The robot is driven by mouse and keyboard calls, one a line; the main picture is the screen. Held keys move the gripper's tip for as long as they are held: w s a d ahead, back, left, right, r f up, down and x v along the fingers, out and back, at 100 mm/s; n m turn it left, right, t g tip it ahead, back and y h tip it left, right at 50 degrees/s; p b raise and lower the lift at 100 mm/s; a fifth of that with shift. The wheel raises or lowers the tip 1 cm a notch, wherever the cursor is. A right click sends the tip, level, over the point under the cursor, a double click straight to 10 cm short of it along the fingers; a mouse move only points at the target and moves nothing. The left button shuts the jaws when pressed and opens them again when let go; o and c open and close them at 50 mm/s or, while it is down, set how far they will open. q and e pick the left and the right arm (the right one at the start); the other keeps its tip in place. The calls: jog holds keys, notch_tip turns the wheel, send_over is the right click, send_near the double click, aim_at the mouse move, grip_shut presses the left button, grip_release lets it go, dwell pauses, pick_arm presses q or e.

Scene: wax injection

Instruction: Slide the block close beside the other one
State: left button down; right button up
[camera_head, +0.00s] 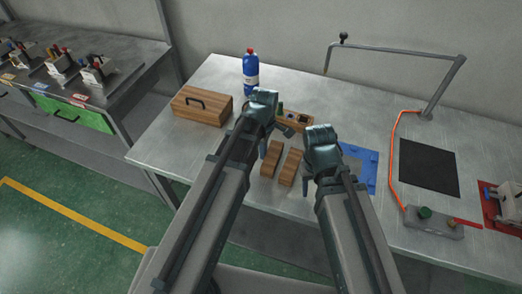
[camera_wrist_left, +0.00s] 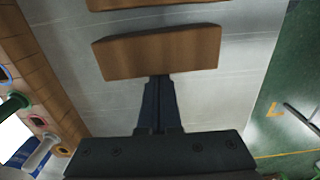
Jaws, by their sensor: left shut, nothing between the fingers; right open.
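Two brown wooden blocks lie side by side on the metal table, with a narrow strip of table between them. The left block (camera_head: 271,161) is beside my left gripper (camera_head: 263,151); the right block (camera_head: 290,168) is beside my right gripper (camera_head: 306,182). In the left wrist view, the shut, empty fingers of my left gripper (camera_wrist_left: 160,80) point at the near long side of the left block (camera_wrist_left: 160,52). The fingertips are at or very near it; contact is not certain. The right block (camera_wrist_left: 150,4) is cut by the top edge there. My right gripper's fingers are mostly hidden.
A wooden box with a handle (camera_head: 201,106) and a blue bottle (camera_head: 250,76) stand behind to the left. A wooden holder with small items (camera_head: 296,121) is behind the blocks.

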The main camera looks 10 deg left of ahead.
pick_arm(q)
jog(key=shift+a, duration=0.1)
jog(key=shift+w+a, duration=0.1)
jog(key=shift+a, duration=0.4)
jog(key=shift+w+a, duration=0.2)
jog(key=shift+a, duration=1.05)
pick_arm(e)
jog(key=shift+a, duration=0.25)
pick_arm(q)
jog(key=shift+a+r+p, duration=0.2)
jog(key=shift+r+p, duration=0.55)
pick_arm(e)
jog(key=shift+a+r, duration=0.15)
jog(key=shift+r, duration=0.55)
pick_arm(q)
notch_tip(320, 180, up, 9)
jog(key=p, duration=0.8)
jog(key=shift+f+p, duration=0.2)
jog(key=shift+p, duration=0.1)
pick_arm(e)
notch_tip(320, 180, up, 9)
jog(key=shift+f, duration=0.2)
pick_arm(q)
jog(key=shift+d, duration=0.15)
